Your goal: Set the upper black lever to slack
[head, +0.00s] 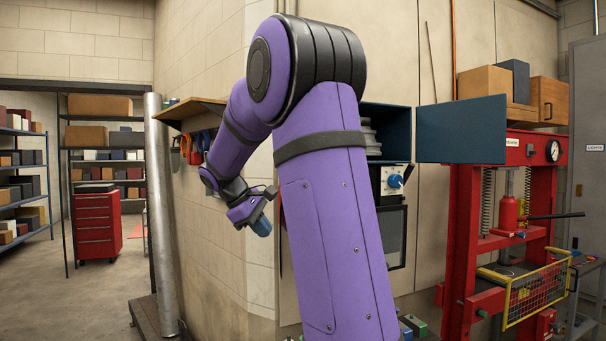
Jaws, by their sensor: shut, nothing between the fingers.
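I cannot make out the upper black lever or any slack marking in the head view. My purple arm covers the middle of the picture and hides part of the wall behind it. My gripper (262,226) is left of the upper arm, pointing down and to the right, with its bluish fingertips together. It appears empty and is in front of the pale block wall, apart from any lever. A dark bar (556,216) sticks out from the red press at the right; I cannot tell whether it is the task's lever.
The red press (462,240) stands at the right, with a yellow mesh guard (536,292). An open dark blue cabinet door (461,130) juts out behind my arm. A blue knob (395,181) is below the cabinet. A metal pipe (160,210) stands at left; floor shows beyond it.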

